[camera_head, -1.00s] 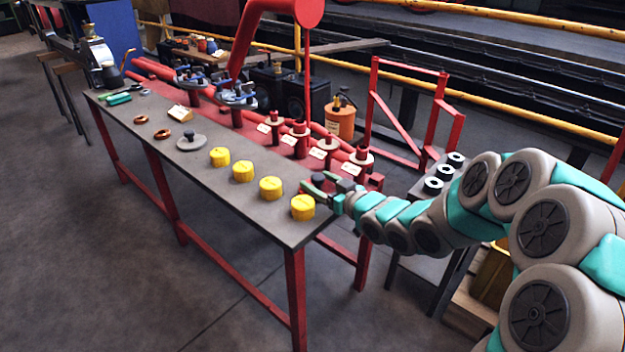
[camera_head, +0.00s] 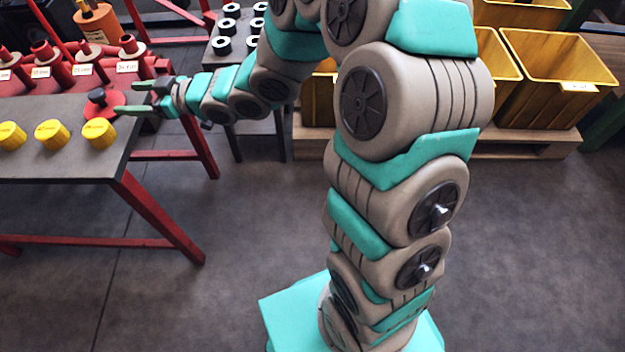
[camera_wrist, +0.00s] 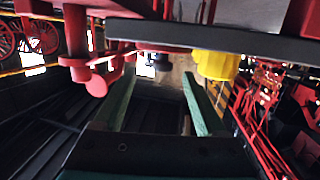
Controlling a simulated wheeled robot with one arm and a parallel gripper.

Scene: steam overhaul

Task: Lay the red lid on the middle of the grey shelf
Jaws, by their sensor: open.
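The red lid (camera_head: 110,108) is a flat red disc with a black knob on top. In the head view it lies at the right end of the workbench, behind the nearest yellow cap. My gripper (camera_head: 115,99) is open there, with its green fingers at the lid and its knob. Whether they touch it I cannot tell. I cannot pick out the grey shelf for certain in either view.
Yellow caps (camera_head: 52,134) stand along the bench's front edge, and one yellow cap (camera_wrist: 216,65) shows in the wrist view. Red flanged pieces (camera_head: 85,62) stand behind. A grey stand (camera_head: 222,62) holds black-and-white rings. Yellow bins (camera_head: 555,75) stand at the right. The floor in front is clear.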

